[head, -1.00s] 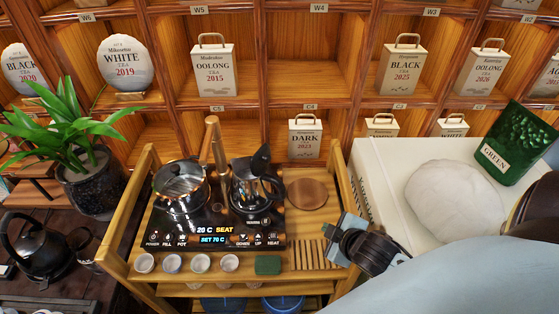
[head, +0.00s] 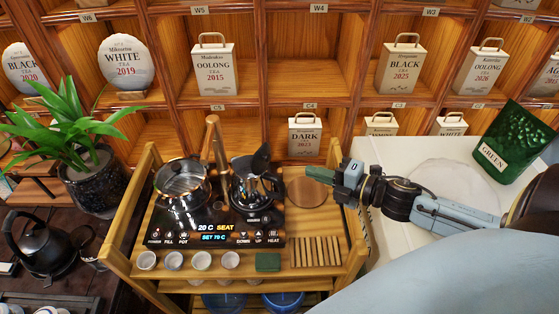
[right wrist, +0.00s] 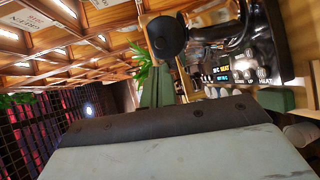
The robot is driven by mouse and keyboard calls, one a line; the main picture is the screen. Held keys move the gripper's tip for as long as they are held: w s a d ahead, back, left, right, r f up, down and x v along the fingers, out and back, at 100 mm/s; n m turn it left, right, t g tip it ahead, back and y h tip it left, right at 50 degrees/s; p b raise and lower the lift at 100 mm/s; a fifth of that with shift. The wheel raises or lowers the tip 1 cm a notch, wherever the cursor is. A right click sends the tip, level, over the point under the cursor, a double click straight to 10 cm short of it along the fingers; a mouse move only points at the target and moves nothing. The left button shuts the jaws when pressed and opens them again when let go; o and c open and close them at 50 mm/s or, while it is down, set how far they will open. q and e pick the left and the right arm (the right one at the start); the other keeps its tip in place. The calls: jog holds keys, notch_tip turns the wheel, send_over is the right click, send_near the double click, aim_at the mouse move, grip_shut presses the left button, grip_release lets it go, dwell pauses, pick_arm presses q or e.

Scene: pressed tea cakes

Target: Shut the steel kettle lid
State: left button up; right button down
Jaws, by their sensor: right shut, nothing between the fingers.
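The steel kettle (head: 257,194) stands on the right side of the black tea stove (head: 213,238). Its dark lid (head: 261,158) is tipped up, open, at the top of the kettle. In the right wrist view the lid (right wrist: 167,36) shows as a black disc beside the kettle (right wrist: 215,20). My right gripper (head: 342,183) is shut and empty. It is to the right of the kettle, above the cart's right side and apart from the lid. Its green-grey fingers (right wrist: 156,88) also show in the right wrist view. My left gripper is not in view.
A steel pot (head: 182,190) stands left of the kettle, with a wooden post behind them. A round wooden board (head: 308,192) lies between kettle and gripper. Several cups (head: 201,261) and a slatted rack (head: 316,251) are in front. Shelves with tea boxes rise behind.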

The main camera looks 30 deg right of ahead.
aim_at(269, 158)
jog(key=p+x, duration=0.1)
jog(key=x, duration=0.9)
jog(key=shift+w+f, duration=0.1)
jog(key=shift+w, duration=0.15)
jog(key=shift+w+a, duration=0.1)
